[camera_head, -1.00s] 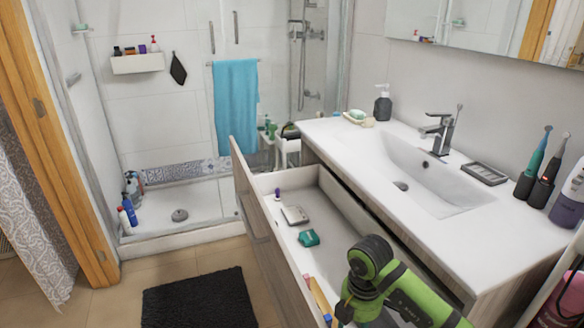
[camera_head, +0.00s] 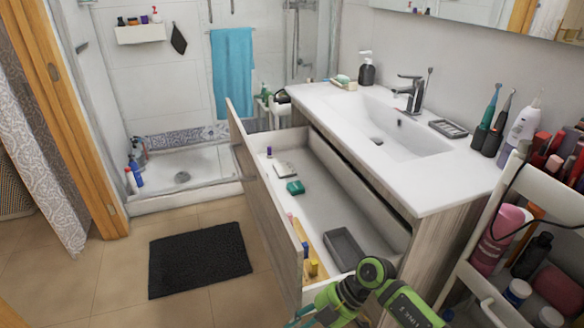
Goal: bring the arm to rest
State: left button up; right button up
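One green and black arm of mine (camera_head: 368,285) comes in from the bottom right, in front of the open drawer's near end.
The white cosmetics cart (camera_head: 487,285) stands close at the right, with several bottles on its shelves. The white sink counter (camera_head: 440,180) carries toothbrushes and a soap dispenser (camera_head: 367,71). A black mat (camera_head: 200,260) lies on open floor at the left.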

notch_tip(320, 180, down, 6)
jog(key=w+m+t+y+p, duration=0.1)
jog(key=w+m+t+y, duration=0.1)
jog(key=m+t+y, duration=0.55)
jog(key=s+d+f+m+t+h+p, duration=0.1)
jog(key=s+d+f+m+t+h, duration=0.15)
jog(key=d+f+m+h, duration=0.3)
jog(key=s+d+f+m+t+h, duration=0.2)
jog(key=s+d+f+m+h, duration=0.25)
jog(key=f, duration=0.45)
pick_arm(q)
jog(key=r, duration=0.2)
jog(key=r+p, duration=0.1)
jog(key=shift+d+r, duration=0.15)
jog(key=shift+d, duration=0.15)
pick_arm(e)
jog(key=s+d+f+g+h, duration=0.2)
jog(key=s+d+f+g, duration=0.1)
jog(key=s, duration=0.7)
jog(key=s+d+f+m+g+h, duration=0.1)
jog(key=s+d+f+g, duration=0.2)
jog(key=s+f, duration=0.3)
jog(key=s+d+f+m+g+h, duration=0.1)
jog(key=s+d+f+g+h, duration=0.1)
jog(key=s, duration=1.4)
notch_tip(320, 180, down, 2)
jog(key=shift+s+d+f+g+h, duration=0.3)
jog(key=shift+d+g, duration=0.2)
jog(key=shift+d, duration=0.45)
